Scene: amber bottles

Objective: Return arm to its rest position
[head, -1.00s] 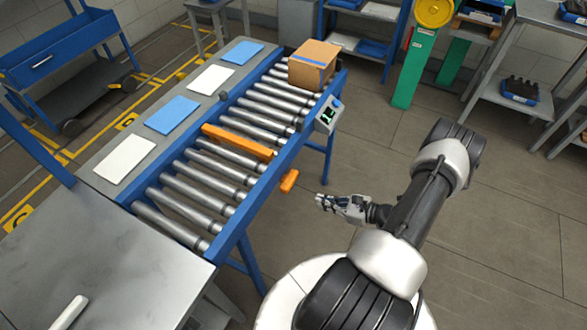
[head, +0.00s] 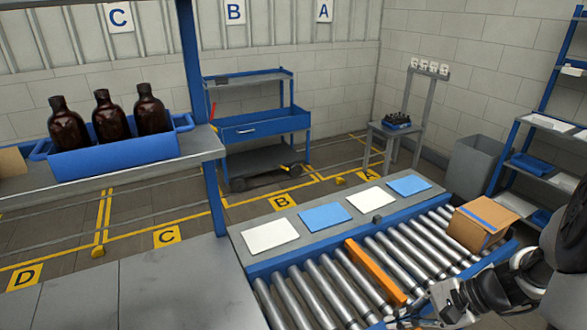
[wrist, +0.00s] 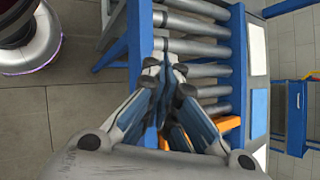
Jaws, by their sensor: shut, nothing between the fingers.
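My gripper (head: 392,321) shows at the lower right of the head view, partly cut by the bottom edge, in front of the roller conveyor (head: 310,300). In the wrist view my gripper (wrist: 165,68) has its fingertips together and holds nothing. Behind it there, conveyor rollers (wrist: 200,50) and the blue frame show. The arm enters from the right edge of the head view, and most of it is out of frame. Amber bottles (head: 150,108) stand upright in a blue bin (head: 115,155) on a shelf at the upper left, well away from my gripper.
An orange bar (head: 375,272) crosses the conveyor, and a cardboard box (head: 480,225) sits at its far end. White and blue sheets (head: 270,235) lie along its side ledge. A blue cart (head: 255,125) and a small table (head: 395,130) with dark bottles stand behind.

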